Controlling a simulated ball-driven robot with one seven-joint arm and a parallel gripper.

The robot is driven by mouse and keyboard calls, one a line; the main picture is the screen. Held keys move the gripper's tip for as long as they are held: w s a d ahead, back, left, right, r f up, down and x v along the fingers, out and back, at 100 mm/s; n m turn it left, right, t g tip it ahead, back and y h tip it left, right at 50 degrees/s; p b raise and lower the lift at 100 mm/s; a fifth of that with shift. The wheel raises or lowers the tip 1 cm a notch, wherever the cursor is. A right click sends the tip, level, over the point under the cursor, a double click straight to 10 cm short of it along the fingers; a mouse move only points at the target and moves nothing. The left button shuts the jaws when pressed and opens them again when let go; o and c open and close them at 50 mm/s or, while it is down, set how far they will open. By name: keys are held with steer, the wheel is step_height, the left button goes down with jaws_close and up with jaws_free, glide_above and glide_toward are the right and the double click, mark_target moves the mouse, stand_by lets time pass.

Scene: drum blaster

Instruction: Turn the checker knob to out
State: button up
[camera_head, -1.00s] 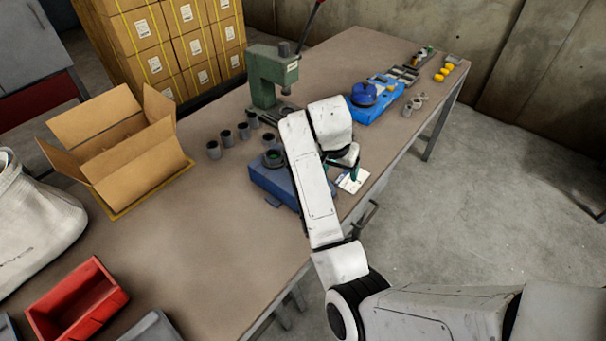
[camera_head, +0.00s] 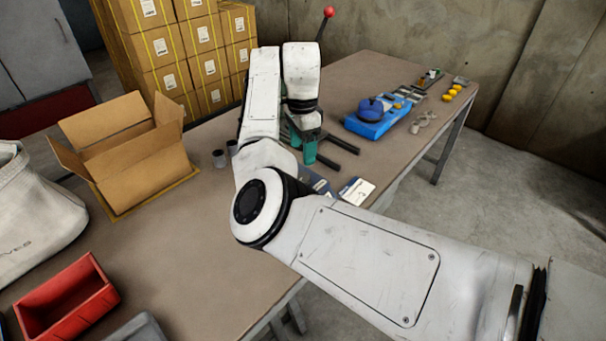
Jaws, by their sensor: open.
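A bright blue unit (camera_head: 366,127) with a round darker blue knob-like top (camera_head: 371,108) sits on the bench, right of my gripper. I cannot read any marking or knob position on it. My gripper (camera_head: 351,165) has teal parts and two dark fingers, spread apart and empty, pointing right over the bench. It is apart from the bright blue unit. A second, dark blue unit (camera_head: 318,184) is mostly hidden behind my arm. I cannot tell for certain which unit is the checker.
A white card (camera_head: 357,191) lies at the bench's front edge. Yellow parts (camera_head: 450,92) and grey parts (camera_head: 422,121) lie to the right. An open carton (camera_head: 125,150), dark cups (camera_head: 219,158) and a red bin (camera_head: 66,300) are left. A red-knobbed lever (camera_head: 328,12) rises behind my arm.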

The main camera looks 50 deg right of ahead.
mark_target(302, 177)
step_height(302, 177, down, 9)
steer(key=shift+f, duration=0.1)
stand_by(0.3)
steer(key=c, duration=1.1)
